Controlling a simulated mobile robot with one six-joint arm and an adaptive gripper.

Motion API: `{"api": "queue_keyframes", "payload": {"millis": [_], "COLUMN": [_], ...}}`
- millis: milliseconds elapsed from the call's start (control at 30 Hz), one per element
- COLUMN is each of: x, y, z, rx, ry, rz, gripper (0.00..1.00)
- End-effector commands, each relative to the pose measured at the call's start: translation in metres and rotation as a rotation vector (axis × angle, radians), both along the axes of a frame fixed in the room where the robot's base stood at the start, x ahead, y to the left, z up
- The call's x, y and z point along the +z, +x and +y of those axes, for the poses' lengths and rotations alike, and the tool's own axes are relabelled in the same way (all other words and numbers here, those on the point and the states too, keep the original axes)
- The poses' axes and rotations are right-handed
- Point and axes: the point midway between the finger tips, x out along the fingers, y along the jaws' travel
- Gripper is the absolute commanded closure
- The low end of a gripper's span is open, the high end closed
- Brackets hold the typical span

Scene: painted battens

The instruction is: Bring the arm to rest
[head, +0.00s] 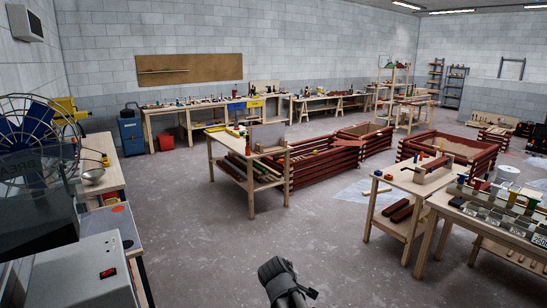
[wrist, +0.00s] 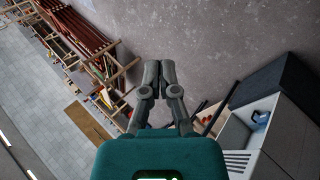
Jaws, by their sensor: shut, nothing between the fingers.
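My gripper (wrist: 159,72) shows in the wrist view, with its two grey fingers together and nothing between them. It hangs in free air with bare grey floor behind the fingertips, touching nothing that I can see. A dark grey piece of my own arm shows at the bottom middle of the head view; the rest of the arm is out of that frame.
In the head view, a wooden table (head: 216,150) with red battens on its lower shelf stands ahead. Tables with tools (head: 405,181) stand at right. A bench (head: 98,178) and grey cabinet (head: 85,275) are at left. The middle floor (head: 310,220) is clear.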

Motion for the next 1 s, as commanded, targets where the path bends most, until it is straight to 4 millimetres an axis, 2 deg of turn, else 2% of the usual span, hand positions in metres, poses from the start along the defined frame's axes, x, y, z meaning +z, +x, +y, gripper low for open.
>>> {"api": "queue_keyframes", "payload": {"millis": [33, 100, 300, 400, 533, 700, 1000], "x": [-0.012, -0.024, -0.053, -0.064, -0.073, -0.078, -0.078], "y": [-0.013, -0.028, -0.075, -0.099, -0.125, -0.145, -0.15], "z": [-0.017, -0.035, -0.077, -0.091, -0.103, -0.109, -0.11], "rx": [-0.076, -0.185, -0.491, -0.637, -0.796, -0.918, -0.951], "ry": [0.052, 0.13, 0.335, 0.429, 0.525, 0.596, 0.615], "rz": [0.029, 0.069, 0.193, 0.254, 0.325, 0.384, 0.401], "gripper": [1.0, 1.0, 1.0, 1.0, 1.0, 1.0, 1.0]}}
